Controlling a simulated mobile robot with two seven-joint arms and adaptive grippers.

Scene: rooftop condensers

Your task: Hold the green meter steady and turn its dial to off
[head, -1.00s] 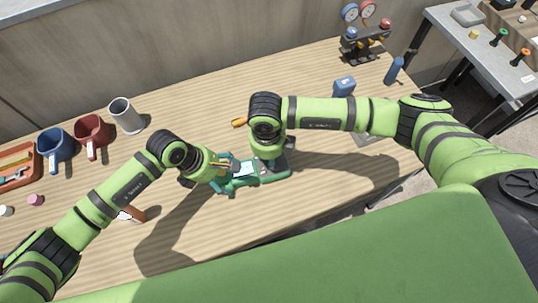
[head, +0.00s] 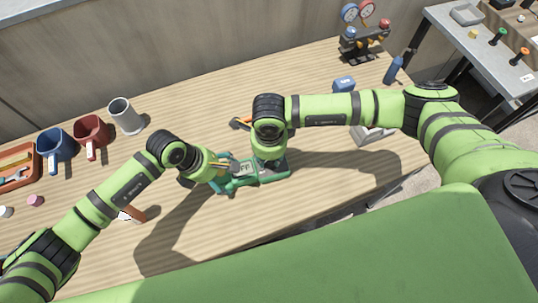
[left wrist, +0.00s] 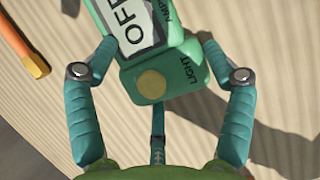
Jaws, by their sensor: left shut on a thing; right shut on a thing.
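The green meter (head: 281,177) lies on the wooden table, below the right arm's wrist. It fills the upper middle of the left wrist view (left wrist: 165,78), where its display reads OFF and its end is marked LIGHT beside a yellow round patch. My left gripper (head: 222,171) is shut on the meter's left end, with teal fingers on both sides of it in the left wrist view (left wrist: 158,50). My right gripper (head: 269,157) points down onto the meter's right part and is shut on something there. The dial and the right fingertips are hidden by the right wrist.
A grey cup (head: 126,116), a red mug (head: 91,131) and a blue mug (head: 56,144) stand at the back left. The table's back middle is clear.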

